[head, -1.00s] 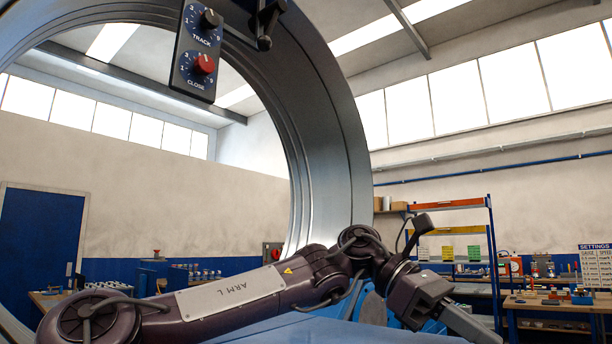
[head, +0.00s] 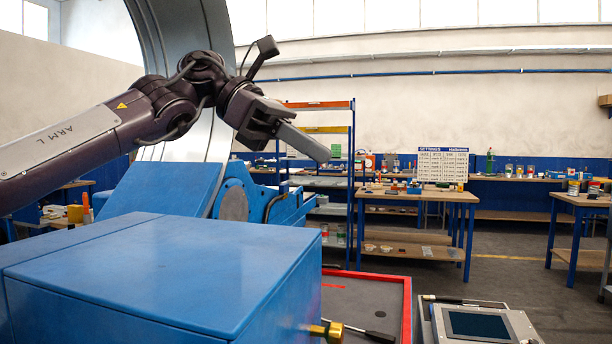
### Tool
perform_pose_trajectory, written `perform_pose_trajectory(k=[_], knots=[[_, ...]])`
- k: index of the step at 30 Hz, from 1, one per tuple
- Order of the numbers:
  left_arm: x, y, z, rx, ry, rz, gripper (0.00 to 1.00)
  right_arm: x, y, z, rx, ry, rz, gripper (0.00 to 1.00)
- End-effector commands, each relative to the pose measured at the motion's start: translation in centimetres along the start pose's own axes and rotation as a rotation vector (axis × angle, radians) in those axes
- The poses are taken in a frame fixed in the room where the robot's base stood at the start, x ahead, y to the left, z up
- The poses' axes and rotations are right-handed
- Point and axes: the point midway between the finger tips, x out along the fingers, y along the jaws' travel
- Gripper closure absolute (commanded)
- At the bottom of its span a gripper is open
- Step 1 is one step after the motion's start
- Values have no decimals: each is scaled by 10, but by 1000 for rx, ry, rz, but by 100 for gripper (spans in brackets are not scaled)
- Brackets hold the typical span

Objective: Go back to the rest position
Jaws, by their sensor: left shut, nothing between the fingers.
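My left arm comes in from the left, and its left gripper (head: 318,150) is shut and empty. It hangs in the air above the blue machine housing (head: 150,270), touching nothing. My right gripper is not in view.
A red-rimmed tray (head: 408,300) lies right of the housing, near a brass fitting (head: 325,331). A grey device with a dark screen (head: 478,326) stands at the lower right. Behind are a shelf rack (head: 352,190), a workbench (head: 425,195) and a settings board (head: 443,166). Floor shows between the benches.

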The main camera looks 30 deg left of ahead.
Motion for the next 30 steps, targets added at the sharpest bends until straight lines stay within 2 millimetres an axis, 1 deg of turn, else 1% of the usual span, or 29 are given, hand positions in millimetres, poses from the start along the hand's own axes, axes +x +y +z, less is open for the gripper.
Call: perform_pose_trajectory(k=[1, 3, 6, 9, 14, 16, 17, 24, 27, 30], knots=[[-6, 1, 10, 0, 0, 1, 100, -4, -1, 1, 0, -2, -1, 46], [-11, 0, 19, -1, 0, 1, 100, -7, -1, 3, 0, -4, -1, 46], [-16, 1, 27, -2, 1, 0, 100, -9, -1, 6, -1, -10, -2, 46], [-19, 0, 31, -1, 1, 0, 100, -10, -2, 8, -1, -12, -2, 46], [-20, 0, 32, -1, 0, -1, 100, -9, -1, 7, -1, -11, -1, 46], [-21, 0, 35, -1, 0, 0, 100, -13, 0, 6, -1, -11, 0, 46], [-23, 0, 38, -1, 0, 0, 100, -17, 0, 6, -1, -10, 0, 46], [-47, 0, 76, 0, 0, 0, 100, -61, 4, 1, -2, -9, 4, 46], [-54, 0, 89, 0, 0, 0, 100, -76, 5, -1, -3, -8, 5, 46], [-60, 0, 97, -1, 0, 0, 100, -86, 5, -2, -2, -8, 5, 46]])
